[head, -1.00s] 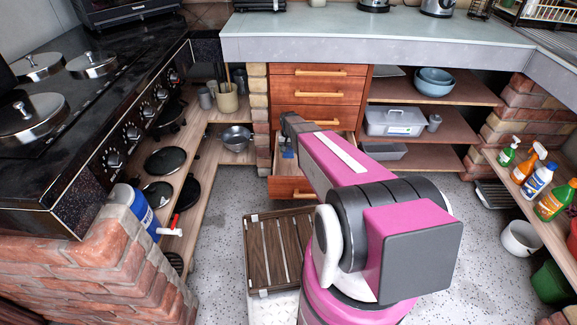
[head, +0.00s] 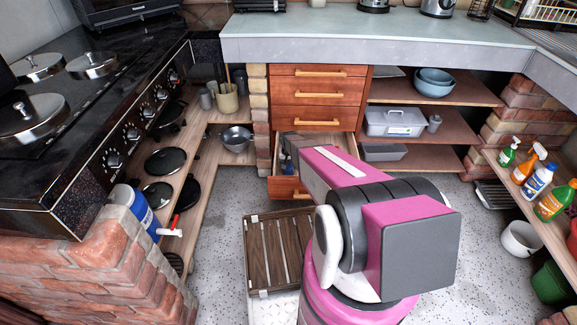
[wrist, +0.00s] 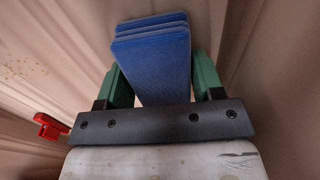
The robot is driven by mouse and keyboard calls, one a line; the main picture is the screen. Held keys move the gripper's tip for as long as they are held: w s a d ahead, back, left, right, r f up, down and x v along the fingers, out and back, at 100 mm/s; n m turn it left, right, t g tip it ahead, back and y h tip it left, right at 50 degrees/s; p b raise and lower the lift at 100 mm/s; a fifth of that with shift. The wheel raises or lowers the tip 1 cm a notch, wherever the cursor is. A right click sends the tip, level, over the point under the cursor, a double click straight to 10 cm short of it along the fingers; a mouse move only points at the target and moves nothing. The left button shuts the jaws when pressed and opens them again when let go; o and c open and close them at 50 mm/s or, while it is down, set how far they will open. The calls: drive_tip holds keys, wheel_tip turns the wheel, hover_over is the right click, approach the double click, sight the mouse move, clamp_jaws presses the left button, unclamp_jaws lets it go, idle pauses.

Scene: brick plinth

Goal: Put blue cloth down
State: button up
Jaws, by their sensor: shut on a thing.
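In the wrist view, the blue cloth (wrist: 155,62) is a folded, layered stack between the two green fingers of my gripper (wrist: 158,80). My gripper is shut on it. Wooden surfaces lie around and behind the cloth; whether it touches them I cannot tell. In the head view, my arm reaches into the open bottom drawer (head: 289,188) of the wooden cabinet. A little blue shows there by the drawer's left side (head: 287,167), and my arm hides most of the gripper and the drawer inside.
A red object (wrist: 50,127) is at the left in the wrist view. The closed upper drawers (head: 318,93) stand above the open one. A slatted wooden tray (head: 280,250) is in front of the drawer. Shelves with a grey box (head: 395,121) are to the right.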

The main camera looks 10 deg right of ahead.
sight(289, 164)
drive_tip(key=shift+f, duration=0.1)
drive_tip(key=o, duration=0.4)
drive_tip(key=shift+f, duration=0.1)
drive_tip(key=o, duration=0.5)
drive_tip(key=shift+c, duration=0.2)
drive_tip(key=shift+r, duration=0.2)
wheel_tip(289, 164, up, 12)
drive_tip(key=s+r+n, duration=0.1)
drive_tip(key=s+r, duration=0.7)
drive_tip(key=s, duration=0.4)
drive_tip(key=s+r+n, duration=0.1)
drive_tip(key=s+r, duration=0.8)
drive_tip(key=s, duration=0.4)
drive_tip(key=shift+r, duration=0.15)
drive_tip(key=shift+d, duration=0.1)
